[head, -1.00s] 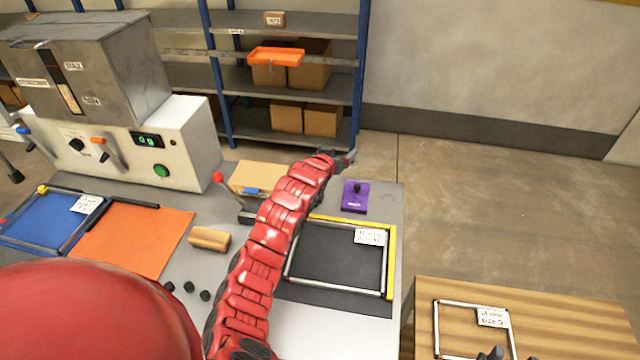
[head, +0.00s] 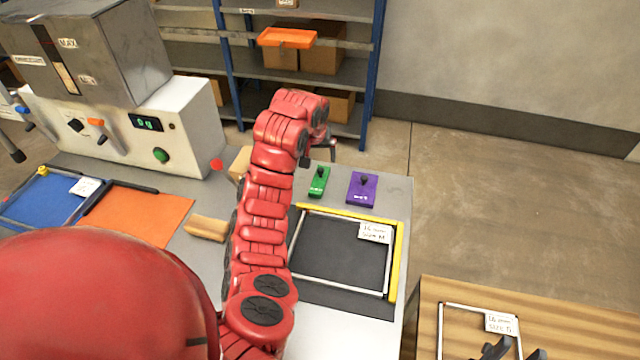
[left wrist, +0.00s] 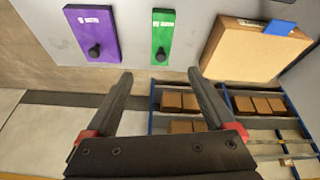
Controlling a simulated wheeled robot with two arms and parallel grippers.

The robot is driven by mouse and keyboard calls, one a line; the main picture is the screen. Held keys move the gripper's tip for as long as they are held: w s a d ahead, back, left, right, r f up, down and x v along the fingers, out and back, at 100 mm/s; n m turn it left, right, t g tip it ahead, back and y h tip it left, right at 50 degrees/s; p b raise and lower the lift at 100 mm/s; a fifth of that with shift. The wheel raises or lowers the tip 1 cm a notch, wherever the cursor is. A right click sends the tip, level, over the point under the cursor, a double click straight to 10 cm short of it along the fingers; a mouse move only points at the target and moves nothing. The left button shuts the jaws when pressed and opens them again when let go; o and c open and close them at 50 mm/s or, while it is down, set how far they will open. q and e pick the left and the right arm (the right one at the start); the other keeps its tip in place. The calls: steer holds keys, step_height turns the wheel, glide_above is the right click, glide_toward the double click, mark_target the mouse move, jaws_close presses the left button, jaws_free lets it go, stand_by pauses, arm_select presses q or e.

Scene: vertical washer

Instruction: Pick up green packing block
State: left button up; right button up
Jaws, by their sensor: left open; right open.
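The green packing block (head: 319,181) lies on the grey table, a small flat block with a dark knob and a white label. It sits left of the purple block (head: 361,190). My left gripper (head: 327,150) is just beyond and above the green block in the head view, partly hidden by its own wrist. In the left wrist view, the open, empty fingers (left wrist: 160,76) point toward the green block (left wrist: 162,30), which shows whole beyond the gap, apart from them. My right gripper (head: 517,352) is open at the bottom edge, over the wooden table.
A framed black mat (head: 342,255) lies nearer than the blocks. A cardboard-coloured box (left wrist: 252,50) stands beside the green block in the left wrist view. The washer (head: 125,130) is at the left; a shelf rack (head: 368,85) stands behind.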

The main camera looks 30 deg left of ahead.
mark_target(320, 172)
arm_select(q)
steer(key=p+x, duration=0.1)
steer(key=x, duration=0.5)
steer(key=shift+w+f+p, duration=0.1)
steer(key=shift+w+p, duration=0.05)
steer(key=shift+p, duration=0.25)
steer(key=shift+w+a+f, duration=0.1)
steer(key=shift+w+f, duration=0.1)
steer(key=shift+f, duration=0.3)
steer(key=shift+w+f+p, duration=0.15)
steer(key=shift+f+p, duration=0.15)
steer(key=shift+p, duration=0.1)
steer(key=p+x, duration=0.1)
steer(key=x, duration=0.1)
steer(key=shift+a+f, duration=0.15)
steer(key=shift+f, duration=0.25)
steer(key=shift+p+x, duration=0.4)
steer(key=shift+x, duration=0.55)
steer(key=shift+w, duration=0.15)
jaws_close()
steer(key=shift+r, duration=0.15)
